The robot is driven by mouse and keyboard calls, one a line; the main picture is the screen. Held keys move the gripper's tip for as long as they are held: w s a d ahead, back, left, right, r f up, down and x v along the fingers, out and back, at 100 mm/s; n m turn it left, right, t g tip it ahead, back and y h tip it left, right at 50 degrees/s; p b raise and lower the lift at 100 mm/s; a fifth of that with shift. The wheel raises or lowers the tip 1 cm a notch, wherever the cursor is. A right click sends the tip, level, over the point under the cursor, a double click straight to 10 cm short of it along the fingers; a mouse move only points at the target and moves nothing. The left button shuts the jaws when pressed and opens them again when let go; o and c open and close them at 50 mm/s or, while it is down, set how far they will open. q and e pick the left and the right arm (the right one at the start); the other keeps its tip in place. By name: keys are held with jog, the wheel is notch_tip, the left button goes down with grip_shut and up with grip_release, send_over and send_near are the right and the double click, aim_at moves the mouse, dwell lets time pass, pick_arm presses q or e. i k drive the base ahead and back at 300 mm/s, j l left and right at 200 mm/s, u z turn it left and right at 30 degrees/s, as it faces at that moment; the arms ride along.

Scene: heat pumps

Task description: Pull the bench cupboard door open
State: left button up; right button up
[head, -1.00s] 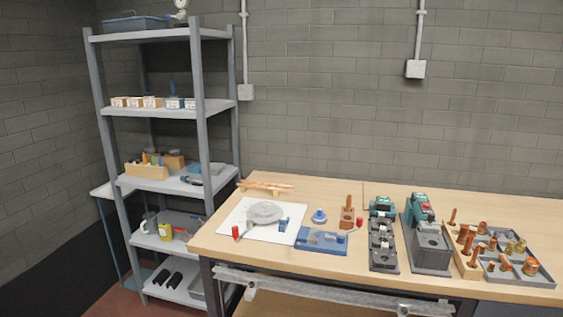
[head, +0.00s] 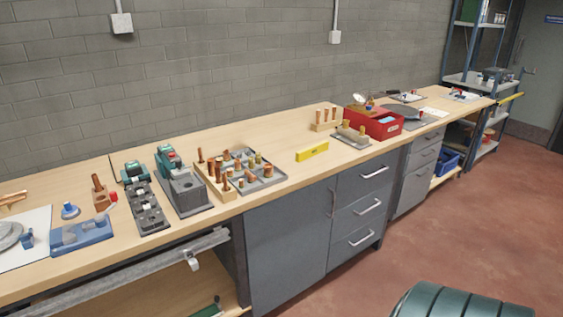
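The bench cupboard door (head: 287,248) is a flat grey panel under the wooden worktop, near the middle of the head view. It looks closed, flush with the bench front. Its slim vertical handle (head: 333,204) is near the door's right edge, beside a stack of drawers. Neither of my grippers shows in the head view, so their state and distance from the door cannot be seen.
Grey drawers (head: 358,210) with bar handles stand right of the door. A pale rail (head: 130,272) runs along the bench front at left. A dark green ribbed object (head: 460,302) is at the bottom right. Red floor (head: 440,220) lies clear before the bench.

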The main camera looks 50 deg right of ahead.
aim_at(287, 237)
jog(key=z, duration=1.6)
jog(key=i+l, duration=0.2)
jog(key=l, duration=0.25)
jog(key=i+l, duration=0.2)
jog(key=l, duration=0.2)
jog(key=i+l, duration=0.25)
jog(key=l, duration=0.2)
jog(key=i+l, duration=0.2)
jog(key=l, duration=0.2)
jog(key=i+l, duration=0.2)
jog(key=l, duration=0.25)
jog(key=i+l, duration=0.2)
jog(key=l, duration=0.2)
jog(key=i+l+u, duration=0.1)
jog(key=l, duration=0.35)
jog(key=i+l, duration=0.3)
jog(key=l, duration=0.1)
